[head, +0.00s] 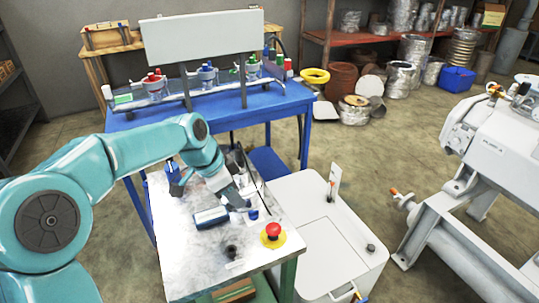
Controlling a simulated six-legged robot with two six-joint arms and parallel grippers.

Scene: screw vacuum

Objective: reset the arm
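My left arm, teal, comes in from the left and bends down over a small light-topped worktable (185,265). My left gripper (243,203) is low over the table's right half, pointing down and to the right. My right gripper is not in view.
A red emergency button (272,232) is on the table's right edge. A white box-like machine (330,235) stands right of it. A blue bench (215,112) with valves and a white panel is behind. A large grey machine (490,145) is at right. Open floor lies between.

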